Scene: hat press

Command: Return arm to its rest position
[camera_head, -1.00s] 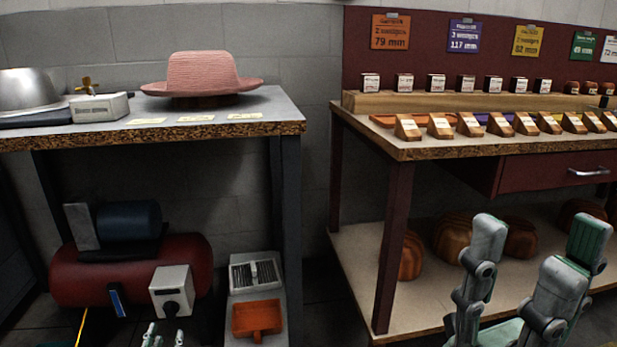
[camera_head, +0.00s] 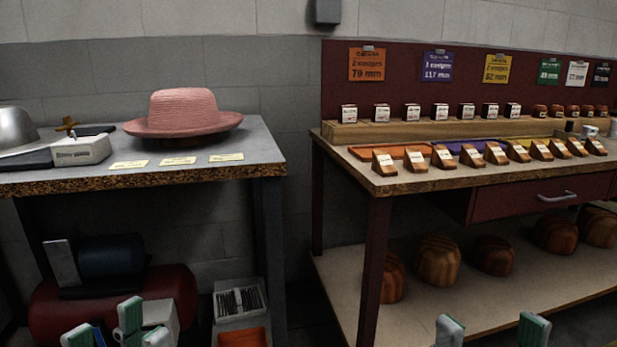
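My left gripper (camera_head: 122,328) shows at the bottom left with its green-padded fingertips apart and nothing seen between them. It is in front of the lower part of the left table, overlapping the red tank in the picture. My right gripper (camera_head: 492,331) shows at the bottom right, only as two fingertips set wide apart with nothing between them. It is in front of the right bench's lower shelf. Both wrists and most of both arms are out of the picture.
The left table (camera_head: 262,150) bears a pink hat (camera_head: 185,112). A red tank (camera_head: 175,290) is below. The right bench (camera_head: 400,187) holds wedges on top and wooden hat blocks (camera_head: 437,262) on its lower shelf (camera_head: 335,275). A narrow gap separates the tables.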

